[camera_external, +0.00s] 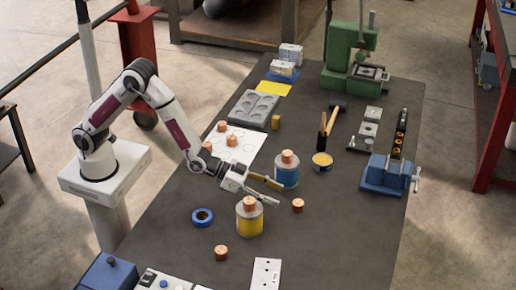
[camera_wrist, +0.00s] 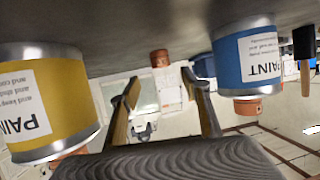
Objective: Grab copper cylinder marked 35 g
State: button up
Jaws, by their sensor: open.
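Several small copper cylinders are in view, and I cannot read a 35 g mark on any. One copper cylinder (camera_external: 298,205) stands on the dark table just beyond my gripper (camera_external: 276,193). In the upside-down wrist view, a copper cylinder (camera_wrist: 160,58) shows ahead, between the lines of my open fingers (camera_wrist: 161,82), apart from them. Another sits on the yellow paint can (camera_external: 249,222), another on the blue paint can (camera_external: 287,178). One copper cylinder (camera_external: 221,252) stands near the front. Several more are around the white sheet (camera_external: 243,150). My gripper is empty, low between the cans.
The yellow can (camera_wrist: 45,95) and blue can (camera_wrist: 247,60) flank my gripper closely. Blue tape (camera_external: 203,217) lies to the left. A hammer (camera_external: 334,115), a small yellow tin (camera_external: 322,161) and a blue vise (camera_external: 388,175) are farther right. A grey mould plate (camera_external: 252,107) lies behind.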

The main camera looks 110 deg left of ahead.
aim_at(296, 202)
jog(key=shift+x, duration=1.3)
jog(key=shift+w, duration=0.1)
jog(key=shift+x, duration=2.5)
jog(key=shift+a+r, duration=0.15)
grip_shut()
